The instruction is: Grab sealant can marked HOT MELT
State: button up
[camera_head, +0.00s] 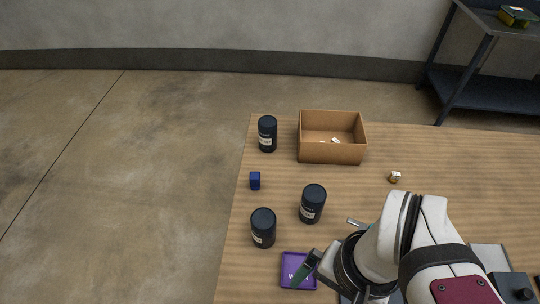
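Three dark cylindrical cans with pale labels stand upright on the wooden table. One can (267,134) is at the back left beside the cardboard box. A second can (312,204) stands nearer the middle, and a third can (263,228) stands at the front left. The label print is too small to read, so I cannot tell which says HOT MELT. My gripper (318,262) is at the front, partly over the purple tray, apart from the cans in the picture. My own arm hides much of it, and its opening is unclear. No can is held.
An open cardboard box (332,152) holds small pale items. A blue block (255,181) lies near the left table edge, and a small brown block (394,177) lies right of the box. A purple tray (287,274) sits at the front. The table's (455,165) right side is mostly clear.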

jog(key=n+g, duration=0.1)
jog(key=n, duration=0.1)
jog(key=n+t+h, duration=1)
jog(key=n+t, duration=0.2)
jog(key=n, duration=2)
send_near(272, 217)
jog(key=s+a+f, duration=0.1)
jog(key=s+a, duration=0.1)
jog(key=s, duration=0.1)
jog(key=shift+y, duration=0.3)
jog(key=x, duration=1)
jog(key=a+x, duration=0.1)
jog(key=x, duration=0.4)
jog(key=shift+w+d+f, duration=0.2)
jog(key=shift+w+f, duration=0.05)
jog(key=shift+w, duration=0.35)
grip_shut()
